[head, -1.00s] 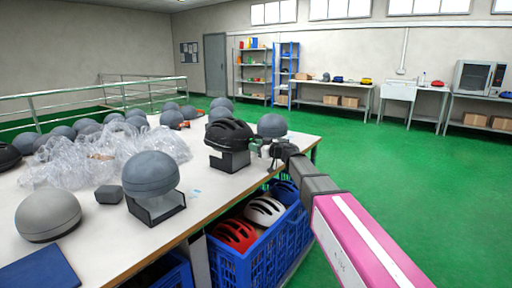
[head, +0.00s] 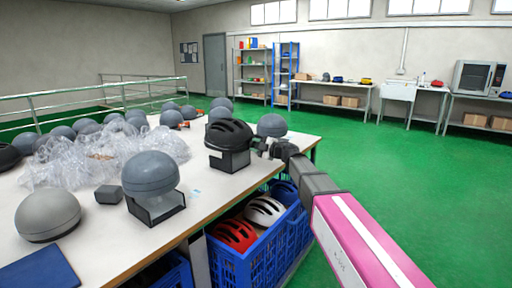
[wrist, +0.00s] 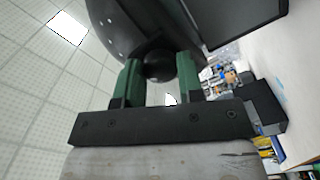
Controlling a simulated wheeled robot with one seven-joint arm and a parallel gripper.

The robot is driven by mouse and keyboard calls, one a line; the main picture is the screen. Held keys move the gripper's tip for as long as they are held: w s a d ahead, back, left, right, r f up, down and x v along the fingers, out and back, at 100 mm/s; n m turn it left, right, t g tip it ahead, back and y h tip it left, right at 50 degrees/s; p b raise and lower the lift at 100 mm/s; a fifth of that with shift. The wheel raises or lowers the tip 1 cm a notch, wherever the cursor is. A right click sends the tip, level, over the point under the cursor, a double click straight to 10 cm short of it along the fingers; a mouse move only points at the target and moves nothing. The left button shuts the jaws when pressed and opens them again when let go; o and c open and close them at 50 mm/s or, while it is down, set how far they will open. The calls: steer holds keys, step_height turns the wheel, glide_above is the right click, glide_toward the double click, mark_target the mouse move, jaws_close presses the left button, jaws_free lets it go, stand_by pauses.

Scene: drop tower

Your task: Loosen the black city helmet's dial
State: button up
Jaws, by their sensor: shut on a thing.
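The black city helmet (head: 228,134) sits on a dark box-shaped stand near the table's right edge. In the wrist view the helmet's dark shell (wrist: 130,25) fills the upper middle. A round black dial (wrist: 158,66) is at its rear, between the two green fingers of my gripper (wrist: 161,75). The fingers are shut on the dial, one on each side. In the head view my gripper (head: 259,145) reaches the helmet's right side, and the dial is too small to make out there.
The white table (head: 205,192) also bears grey headforms, one on a stand (head: 150,175), and clear plastic wrap (head: 105,155). A blue crate (head: 250,265) with red and white helmets is below the table's right edge. Green floor lies open to the right.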

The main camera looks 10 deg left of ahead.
steer(key=shift+n, duration=2)
steer(key=o, duration=0.9)
steer(key=shift+o, duration=0.2)
steer(key=v, duration=1)
steer(key=shift+d, duration=0.4)
steer(key=shift+s, duration=0.1)
